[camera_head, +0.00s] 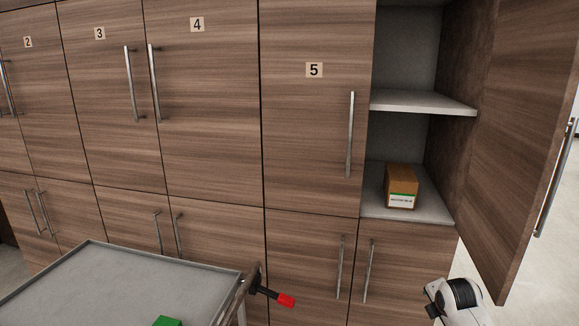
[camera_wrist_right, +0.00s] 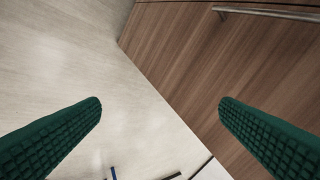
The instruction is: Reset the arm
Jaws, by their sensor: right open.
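My right arm shows at the lower right of the head view as a white and black link in front of the cabinet; its fingertips are outside that view. In the right wrist view my right gripper (camera_wrist_right: 160,108) has its two green ridged fingers wide apart, with nothing between them. Beyond them are the pale floor (camera_wrist_right: 60,50) and a wood-grain cabinet front (camera_wrist_right: 190,60) with a metal handle (camera_wrist_right: 268,14). My left gripper is not in view.
A cabinet door (camera_head: 525,130) stands open at the right, near my right arm. A brown box (camera_head: 401,181) sits on the open compartment's lower shelf (camera_head: 435,208). A grey-topped cart (camera_head: 130,282) with a red-tipped handle (camera_head: 285,300) and a green item (camera_head: 167,321) stands at lower left.

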